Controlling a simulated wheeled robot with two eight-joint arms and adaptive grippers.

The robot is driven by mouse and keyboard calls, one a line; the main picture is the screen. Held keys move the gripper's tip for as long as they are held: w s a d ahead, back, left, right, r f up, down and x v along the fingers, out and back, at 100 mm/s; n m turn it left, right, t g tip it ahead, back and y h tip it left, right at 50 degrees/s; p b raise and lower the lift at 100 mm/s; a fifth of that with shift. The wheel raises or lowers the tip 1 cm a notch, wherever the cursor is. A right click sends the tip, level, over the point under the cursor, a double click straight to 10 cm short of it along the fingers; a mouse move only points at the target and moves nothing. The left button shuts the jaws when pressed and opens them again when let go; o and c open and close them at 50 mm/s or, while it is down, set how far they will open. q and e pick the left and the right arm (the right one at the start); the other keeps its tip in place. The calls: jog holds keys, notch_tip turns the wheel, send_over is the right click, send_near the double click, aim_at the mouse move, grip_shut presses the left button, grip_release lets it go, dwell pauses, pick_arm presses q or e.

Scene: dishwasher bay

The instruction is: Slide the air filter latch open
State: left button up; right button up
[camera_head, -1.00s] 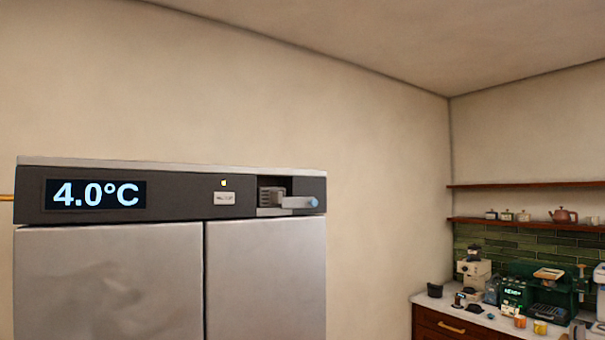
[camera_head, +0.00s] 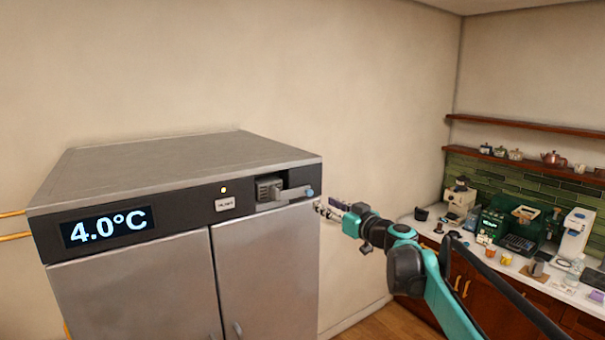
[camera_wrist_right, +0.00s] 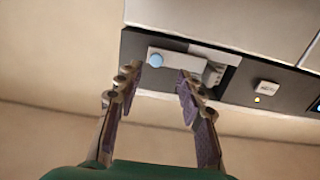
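The air filter latch (camera_head: 284,198) is a grey bar with a light blue round end, set in a recess at the right of the fridge's dark top panel. My right gripper (camera_head: 324,205) is just right of and slightly below the blue end in the head view. In the right wrist view the latch (camera_wrist_right: 178,60) lies beyond the fingertips, its blue end between them. My right gripper (camera_wrist_right: 160,82) is open and empty there, with a gap between its purple-padded fingers. Contact with the latch is not seen. My left gripper is not in view.
The steel fridge (camera_head: 140,285) has a display (camera_head: 107,227) reading 4.0°C and a small labelled button (camera_head: 225,204). A counter with coffee machines (camera_head: 524,228) stands at the right under two wooden shelves (camera_head: 530,127). Open space lies between the fridge and counter.

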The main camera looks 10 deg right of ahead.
aim_at(311, 193)
jog(key=x, duration=0.2)
jog(key=p+x, duration=0.1)
jog(key=x, duration=0.2)
jog(key=r+p+x, duration=0.1)
jog(key=x, duration=0.2)
jog(key=shift+w+d, duration=0.2)
jog(key=shift+s, duration=0.1)
grip_shut()
